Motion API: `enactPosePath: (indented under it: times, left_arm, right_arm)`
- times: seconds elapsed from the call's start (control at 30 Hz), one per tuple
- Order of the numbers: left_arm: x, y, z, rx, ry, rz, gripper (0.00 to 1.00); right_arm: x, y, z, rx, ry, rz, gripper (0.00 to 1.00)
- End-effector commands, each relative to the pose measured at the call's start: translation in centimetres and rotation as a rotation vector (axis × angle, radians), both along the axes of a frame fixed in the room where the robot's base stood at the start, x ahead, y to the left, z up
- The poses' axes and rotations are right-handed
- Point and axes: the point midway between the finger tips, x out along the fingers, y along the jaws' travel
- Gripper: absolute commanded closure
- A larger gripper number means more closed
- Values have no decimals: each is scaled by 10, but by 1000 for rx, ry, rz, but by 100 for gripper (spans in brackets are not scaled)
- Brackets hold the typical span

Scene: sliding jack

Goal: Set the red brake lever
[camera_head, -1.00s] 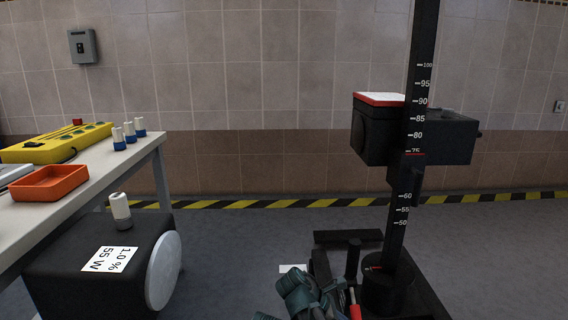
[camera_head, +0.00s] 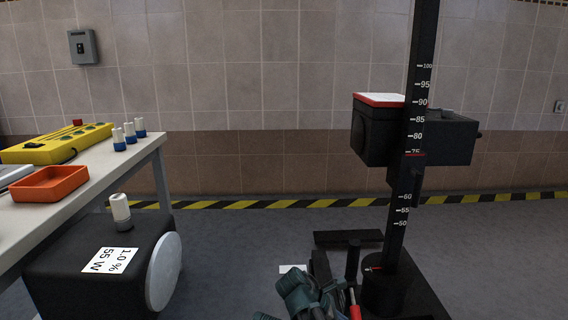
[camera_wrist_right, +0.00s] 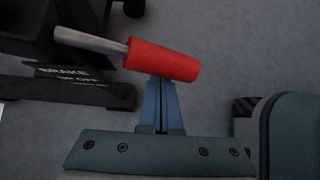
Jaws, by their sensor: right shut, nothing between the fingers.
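The red brake lever (camera_wrist_right: 162,61) has a red grip on a metal rod and lies slightly tilted across the right wrist view. Its rod runs left to a black bracket beside a label reading "BRAKE". In the head view the red grip (camera_head: 354,311) shows at the bottom edge. My right gripper (camera_wrist_right: 162,84) is shut with nothing between its blue fingers. Its fingertips are at the lower edge of the red grip; I cannot tell whether they touch it. In the head view my right arm covers part of the stand's base. My left gripper is not in view.
A black post (camera_head: 405,190) with a number scale carries a black box with a white and red top. A table (camera_head: 140,158) with an orange tray (camera_head: 48,184) and a yellow panel stands left, above a black drum (camera_head: 75,265).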

Motion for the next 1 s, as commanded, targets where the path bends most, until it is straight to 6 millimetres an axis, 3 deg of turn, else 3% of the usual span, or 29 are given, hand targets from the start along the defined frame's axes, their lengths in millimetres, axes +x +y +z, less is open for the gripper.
enactPosePath:
  times: [1.0]
  left_arm:
    - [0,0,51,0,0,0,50]
  right_arm:
    - [0,0,51,-2,-1,-1,100]
